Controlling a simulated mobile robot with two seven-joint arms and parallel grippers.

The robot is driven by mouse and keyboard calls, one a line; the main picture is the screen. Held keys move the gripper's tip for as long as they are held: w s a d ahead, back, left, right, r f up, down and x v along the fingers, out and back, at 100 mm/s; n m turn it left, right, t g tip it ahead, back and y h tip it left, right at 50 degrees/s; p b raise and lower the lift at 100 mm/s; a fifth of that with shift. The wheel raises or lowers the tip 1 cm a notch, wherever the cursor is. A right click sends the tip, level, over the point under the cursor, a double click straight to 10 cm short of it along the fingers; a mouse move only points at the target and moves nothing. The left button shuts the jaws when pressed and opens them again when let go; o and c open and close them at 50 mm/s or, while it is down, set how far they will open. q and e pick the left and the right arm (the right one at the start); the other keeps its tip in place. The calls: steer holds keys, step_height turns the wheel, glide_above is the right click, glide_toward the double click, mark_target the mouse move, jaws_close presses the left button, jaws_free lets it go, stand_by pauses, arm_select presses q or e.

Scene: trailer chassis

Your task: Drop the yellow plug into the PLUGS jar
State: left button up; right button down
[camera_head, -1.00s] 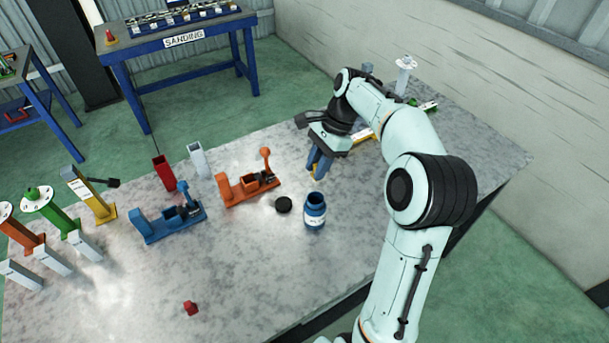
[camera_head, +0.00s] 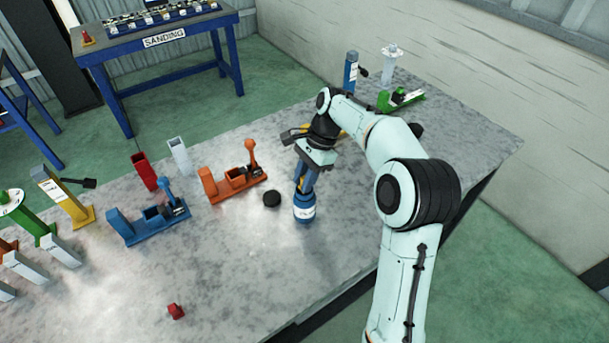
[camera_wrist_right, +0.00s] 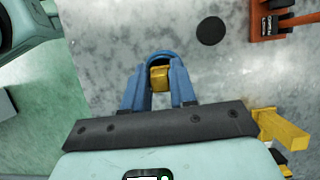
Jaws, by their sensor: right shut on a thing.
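The blue PLUGS jar (camera_head: 304,209) with a white label stands on the grey table. Its round mouth also shows in the right wrist view (camera_wrist_right: 160,55), partly hidden by my fingers. My right gripper (camera_head: 301,187) points down directly above the jar mouth. In the right wrist view its blue fingers (camera_wrist_right: 159,85) are shut on the yellow plug (camera_wrist_right: 160,77), which overlaps the jar opening. I cannot tell whether the plug is inside the rim or just above it. My left gripper is not in view.
A black round lid (camera_head: 271,199) lies left of the jar. An orange fixture (camera_head: 234,181) and a blue fixture (camera_head: 148,220) stand farther left. A small red piece (camera_head: 176,311) lies near the front. The table right of the jar is clear.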

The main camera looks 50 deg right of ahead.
mark_target(303, 177)
steer(key=shift+f, duration=0.4)
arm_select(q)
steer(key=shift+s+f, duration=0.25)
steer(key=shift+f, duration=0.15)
arm_select(e)
steer(key=c, duration=0.8)
jaws_free()
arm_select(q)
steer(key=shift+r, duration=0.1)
arm_select(e)
steer(key=shift+r, duration=0.1)
step_height(303, 177, up, 7)
steer(key=p, duration=0.4)
steer(key=shift+w+r+p, duration=0.1)
steer(key=shift+w+p, duration=0.05)
steer(key=shift+p, duration=0.2)
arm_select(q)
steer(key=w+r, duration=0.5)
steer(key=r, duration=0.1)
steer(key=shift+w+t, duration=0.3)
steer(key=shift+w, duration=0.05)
arm_select(e)
steer(key=shift+f, duration=0.2)
